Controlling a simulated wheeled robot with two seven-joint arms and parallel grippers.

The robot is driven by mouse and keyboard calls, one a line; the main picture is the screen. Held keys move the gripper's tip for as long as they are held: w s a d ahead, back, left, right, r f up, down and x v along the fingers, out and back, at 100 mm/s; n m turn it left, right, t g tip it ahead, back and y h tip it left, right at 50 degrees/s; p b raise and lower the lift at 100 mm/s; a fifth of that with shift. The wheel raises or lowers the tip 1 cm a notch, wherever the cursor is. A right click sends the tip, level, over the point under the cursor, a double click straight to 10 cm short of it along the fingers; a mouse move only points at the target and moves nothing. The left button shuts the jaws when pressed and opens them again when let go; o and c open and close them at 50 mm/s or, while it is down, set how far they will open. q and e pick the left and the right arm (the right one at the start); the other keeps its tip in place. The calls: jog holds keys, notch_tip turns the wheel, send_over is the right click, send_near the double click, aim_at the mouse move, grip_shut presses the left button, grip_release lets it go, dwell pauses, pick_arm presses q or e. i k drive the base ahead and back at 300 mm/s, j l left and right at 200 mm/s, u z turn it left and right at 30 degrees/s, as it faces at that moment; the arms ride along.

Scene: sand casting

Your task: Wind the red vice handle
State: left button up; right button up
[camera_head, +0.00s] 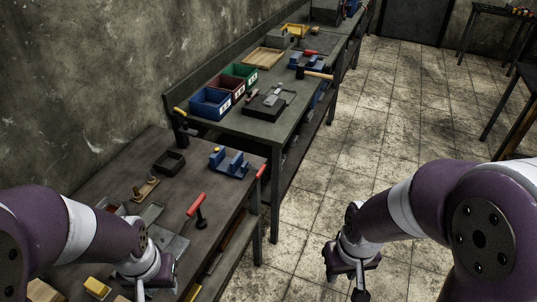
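A blue vice (228,162) sits on the near dark workbench. A small red handle (261,171) shows just right of it at the bench's edge; I cannot tell clearly how it joins the vice. A second blue vice-like tool (304,63) is on the far bench, with a small red part (310,52) beside it. My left gripper (156,284) is over the front of the near bench, apart from the vice; its fingers look spread and nothing shows between them. My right gripper (346,280) is over the floor, right of the bench, open and empty.
A black box (169,162) is left of the vice. Blue (210,103), red and green bins stand on the far bench. The tiled floor (305,180) is clear.

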aim_at(260, 171)
jog(key=i+z, duration=0.1)
jog(key=i, duration=0.45)
jog(key=i+j+z, duration=0.1)
jog(key=i, duration=0.4)
jog(key=k+l, duration=0.1)
jog(key=l, duration=0.2)
jog(key=k+l+z, duration=0.1)
jog(key=l, duration=0.2)
